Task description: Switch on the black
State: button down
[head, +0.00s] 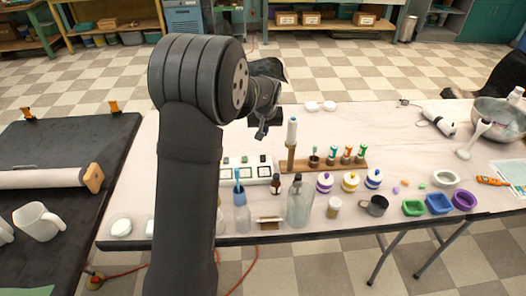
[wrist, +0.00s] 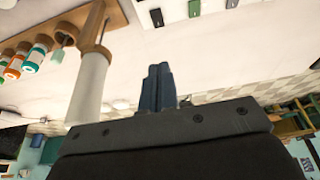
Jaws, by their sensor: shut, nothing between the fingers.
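A white switch panel (head: 250,176) lies on the table just right of my arm, and my arm hides its left part. In the wrist view its edge shows at the top with a black switch (wrist: 157,17), a green switch (wrist: 194,9) and a grey switch (wrist: 231,3). I cannot tell whether each is on or off. My gripper (head: 261,133) is above the table behind the panel, apart from it. In the wrist view its fingers (wrist: 158,72) are together with nothing between them.
Jars (head: 350,182) and bowls (head: 440,204) lie further right. The table's back middle is mostly clear.

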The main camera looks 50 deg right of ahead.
aim_at(263, 157)
jog(key=shift+f, duration=0.1)
jog(key=x, duration=1.3)
jog(key=shift+s+a+f, duration=0.1)
jog(key=shift+f, duration=0.35)
jog(key=shift+f, duration=0.25)
jog(key=shift+s+a+r, duration=0.1)
jog(key=shift+s+a, duration=0.45)
jog(key=shift+r, duration=0.1)
